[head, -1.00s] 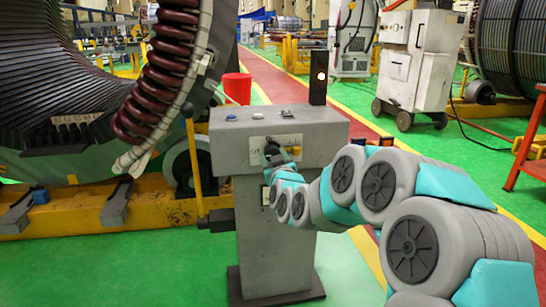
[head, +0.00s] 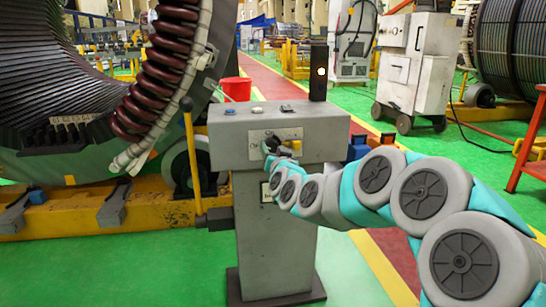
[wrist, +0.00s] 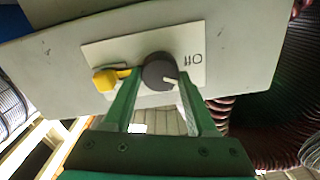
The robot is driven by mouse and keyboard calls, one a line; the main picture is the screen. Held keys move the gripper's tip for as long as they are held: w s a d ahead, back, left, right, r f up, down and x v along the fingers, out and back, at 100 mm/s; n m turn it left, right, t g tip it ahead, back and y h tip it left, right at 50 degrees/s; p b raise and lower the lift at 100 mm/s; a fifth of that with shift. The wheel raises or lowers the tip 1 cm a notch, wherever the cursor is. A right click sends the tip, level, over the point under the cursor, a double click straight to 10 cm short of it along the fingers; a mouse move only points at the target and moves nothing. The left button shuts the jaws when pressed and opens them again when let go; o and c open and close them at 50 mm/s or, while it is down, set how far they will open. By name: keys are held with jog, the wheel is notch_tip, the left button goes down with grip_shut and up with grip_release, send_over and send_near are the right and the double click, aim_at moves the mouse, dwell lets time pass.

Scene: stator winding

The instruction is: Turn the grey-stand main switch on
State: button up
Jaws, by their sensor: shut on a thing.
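The grey stand (head: 275,235) stands upright in the head view, its box-shaped top facing me. On its front is a pale plate (head: 289,134) with the main switch. In the wrist view the switch is a dark round knob (wrist: 158,71) with a white mark toward its lower right. The word "Off" (wrist: 196,59) is printed upside down to its right. My gripper (wrist: 159,88) has its two green fingers on either side of the knob and is shut on it. In the head view the knob is largely hidden by my gripper (head: 271,147).
A yellow piece (wrist: 108,79) sits on the plate close beside my left-hand finger. A dark post with a lit lamp (head: 319,72) rises from the stand's top. A yellow lever (head: 192,150) stands left of the stand. Blue boxes (head: 358,147) show behind its right side.

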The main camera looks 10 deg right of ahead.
jog(key=m+b, duration=0.2)
jog(key=m, duration=0.4)
jog(key=shift+f, duration=0.15)
jog(key=m+b, duration=0.1)
jog(key=m, duration=0.5)
jog(key=shift+d+b, duration=0.1)
jog(key=shift+b, duration=0.25)
jog(key=o, duration=1.4)
jog(key=shift+c, duration=0.2)
jog(key=shift+s, duration=0.1)
jog(key=s, duration=0.7)
jog(key=shift+s, duration=0.3)
